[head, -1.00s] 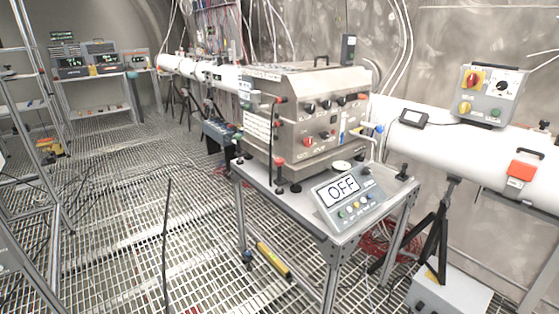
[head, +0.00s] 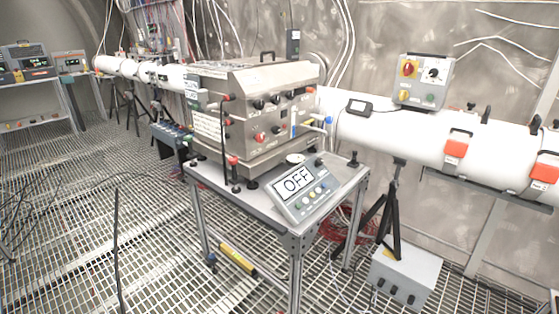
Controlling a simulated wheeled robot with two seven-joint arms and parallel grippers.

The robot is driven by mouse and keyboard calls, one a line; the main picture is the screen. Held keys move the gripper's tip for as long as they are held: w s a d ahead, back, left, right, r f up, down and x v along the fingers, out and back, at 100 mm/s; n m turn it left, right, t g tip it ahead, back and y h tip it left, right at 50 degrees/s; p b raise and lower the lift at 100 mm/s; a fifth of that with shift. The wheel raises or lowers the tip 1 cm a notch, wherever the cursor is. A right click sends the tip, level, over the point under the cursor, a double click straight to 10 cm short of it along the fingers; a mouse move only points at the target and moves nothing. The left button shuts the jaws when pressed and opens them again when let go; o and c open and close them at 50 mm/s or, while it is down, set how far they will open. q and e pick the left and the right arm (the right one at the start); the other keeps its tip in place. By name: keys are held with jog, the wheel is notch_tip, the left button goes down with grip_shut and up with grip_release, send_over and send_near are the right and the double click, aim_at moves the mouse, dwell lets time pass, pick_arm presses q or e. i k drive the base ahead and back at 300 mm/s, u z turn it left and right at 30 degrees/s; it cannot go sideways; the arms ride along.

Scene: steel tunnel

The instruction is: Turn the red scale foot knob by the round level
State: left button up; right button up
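A grey panel with a display reading OFF (head: 298,181) stands tilted on the front of a metal table (head: 222,185). A small round whitish disc (head: 296,158) sits just behind it; I cannot tell whether it is the round level. A red knob-like part (head: 233,160) shows low at the front left corner of the steel box (head: 270,108). It is too small to tell whether it is the scale foot knob. More small red parts show on the box's front, including a red knob (head: 259,138). Neither of my grippers is in view.
A white pipe (head: 390,132) runs behind the table, with a button box (head: 424,80) on it. A black tripod (head: 391,215) and a grey box (head: 405,275) stand right of the table. A yellow bar (head: 238,259) is low under it. Open grating floor (head: 150,240) lies left.

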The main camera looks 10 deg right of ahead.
aim_at(233, 161)
jog(key=k, duration=0.6)
jog(key=u, duration=0.1)
jog(key=i, duration=0.7)
jog(key=z, duration=0.75)
jog(key=i, duration=0.5)
jog(key=z, duration=0.5)
